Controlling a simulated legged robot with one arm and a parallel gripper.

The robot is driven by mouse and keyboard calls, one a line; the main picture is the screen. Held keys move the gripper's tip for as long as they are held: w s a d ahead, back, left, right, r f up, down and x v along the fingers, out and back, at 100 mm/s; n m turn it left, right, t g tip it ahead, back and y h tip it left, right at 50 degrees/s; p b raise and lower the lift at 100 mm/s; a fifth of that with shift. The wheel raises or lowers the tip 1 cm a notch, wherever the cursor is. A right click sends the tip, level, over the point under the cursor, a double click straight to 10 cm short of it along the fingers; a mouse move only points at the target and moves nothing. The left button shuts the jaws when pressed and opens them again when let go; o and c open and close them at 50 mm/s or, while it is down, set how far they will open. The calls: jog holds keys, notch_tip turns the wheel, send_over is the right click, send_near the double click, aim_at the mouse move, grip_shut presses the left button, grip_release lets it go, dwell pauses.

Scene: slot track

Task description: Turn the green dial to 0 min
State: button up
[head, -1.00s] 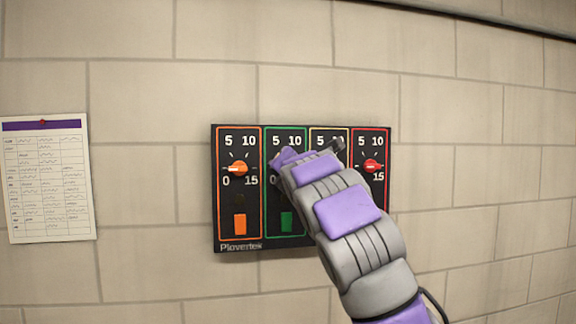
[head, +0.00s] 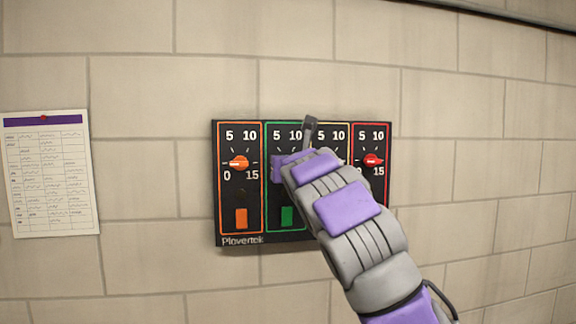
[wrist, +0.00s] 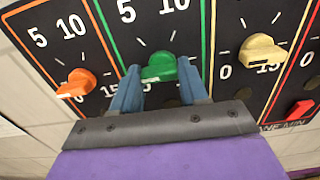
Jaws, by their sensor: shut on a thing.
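The green dial (wrist: 160,67) sits on the green-outlined section of a dark timer panel (head: 228,242) on the wall. In the wrist view it lies between the two blue fingers of my gripper (wrist: 159,76), which are shut on it. Its bar looks roughly level in that view. A white tick shows above it, and the 5 and 10 marks are further up. The 0 and 15 marks of this dial are hard to make out behind the fingers. In the head view my gripper covers the green dial.
An orange dial (head: 239,162) is to the left, pointing left. A yellow dial (wrist: 262,52) and a red dial (head: 372,160) are to the right. Orange (head: 241,218) and green (head: 287,217) switches sit below. A paper chart (head: 50,175) hangs on the wall at left.

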jog(key=shift+f, duration=0.15)
dwell(0.4)
jog(key=o, duration=1.1)
jog(key=shift+w+a, duration=0.1)
jog(key=shift+a, duration=0.05)
jog(key=shift+c, duration=0.2)
jog(key=b+v, duration=0.8)
jog(key=v, duration=0.9)
jog(key=shift+s, duration=0.25)
jog(key=shift+w, duration=0.1)
